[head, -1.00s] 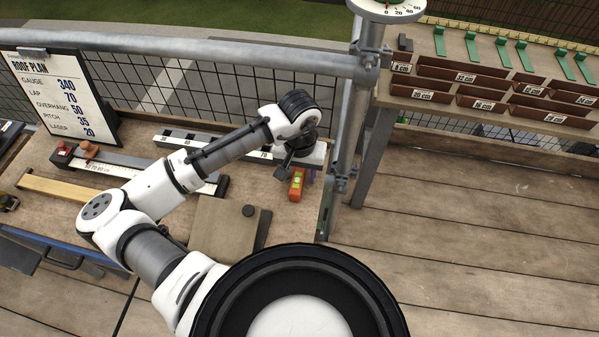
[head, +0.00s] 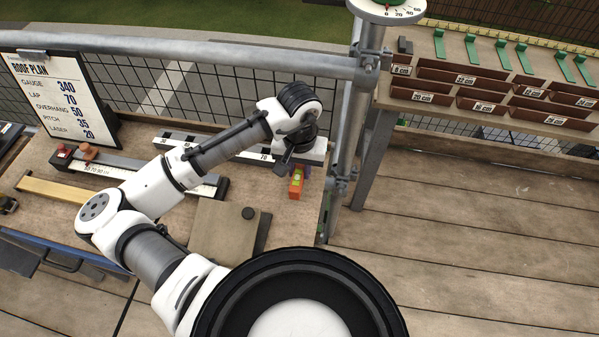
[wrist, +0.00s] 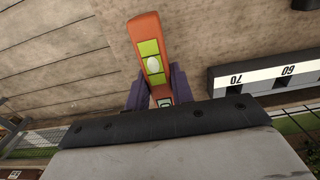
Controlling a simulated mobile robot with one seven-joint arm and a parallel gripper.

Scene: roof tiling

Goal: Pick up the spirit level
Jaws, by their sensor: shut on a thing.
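The spirit level (head: 296,184) is a short orange bar with yellow-green vial windows, near the right end of the workbench (head: 170,226). It also shows in the wrist view (wrist: 149,36), reaching out from between the purple fingers. My gripper (wrist: 158,88) is shut on the level, with one finger on each side of it. In the head view my gripper (head: 304,172) is mostly hidden behind my wrist. The level's near end is hidden by the gripper body in the wrist view. I cannot tell clearly how high it is above the bench.
A numbered gauge bar (wrist: 262,75) lies near the gripper. A scaffold post (head: 346,150) stands close on the right, with a mesh rail behind. A flat board (head: 222,228) lies nearer. A rack of labelled bins (head: 480,95) stands at the right.

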